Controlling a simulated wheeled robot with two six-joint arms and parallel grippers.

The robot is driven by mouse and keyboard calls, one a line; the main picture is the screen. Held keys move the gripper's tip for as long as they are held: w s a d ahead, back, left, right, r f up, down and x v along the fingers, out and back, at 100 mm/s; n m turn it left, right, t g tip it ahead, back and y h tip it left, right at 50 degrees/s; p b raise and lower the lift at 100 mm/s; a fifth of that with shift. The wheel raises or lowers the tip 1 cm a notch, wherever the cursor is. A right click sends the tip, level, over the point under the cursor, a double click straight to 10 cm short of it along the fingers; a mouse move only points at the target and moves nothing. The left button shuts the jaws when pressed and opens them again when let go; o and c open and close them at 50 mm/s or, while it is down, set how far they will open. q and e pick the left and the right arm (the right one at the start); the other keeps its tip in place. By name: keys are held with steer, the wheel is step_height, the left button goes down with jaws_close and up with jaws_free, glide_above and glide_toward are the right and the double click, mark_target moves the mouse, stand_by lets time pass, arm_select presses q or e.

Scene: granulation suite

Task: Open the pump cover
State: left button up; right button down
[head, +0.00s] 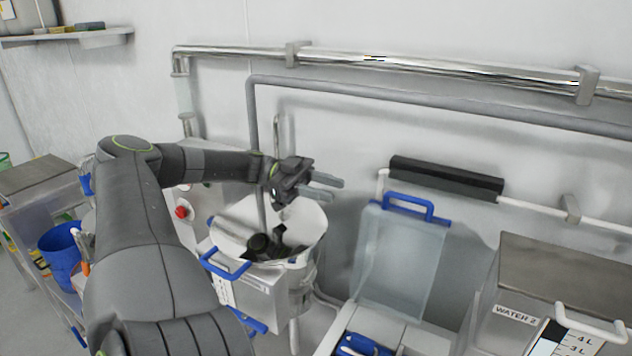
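A translucent cover (398,262) with a blue handle (412,205) stands raised, leaning back toward the wall, right of centre. It appears to be the pump cover. Below it is a pale housing (335,342) with a blue part (362,346) showing inside, cut off by the bottom edge. My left gripper (337,190) is up and to the left of the cover, apart from its handle. Its two fingers are apart with nothing between them, pointing right. My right gripper is not in view.
A white bowl (312,225) with dark parts inside stands below my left gripper, with a blue handle (222,265) at its front. A steel tank (562,270) marked WATER 2 stands at the right. Pipes (430,65) and a black bar (445,178) run along the wall.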

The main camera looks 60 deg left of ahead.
arm_select(q)
steer(key=shift+v, duration=1.15)
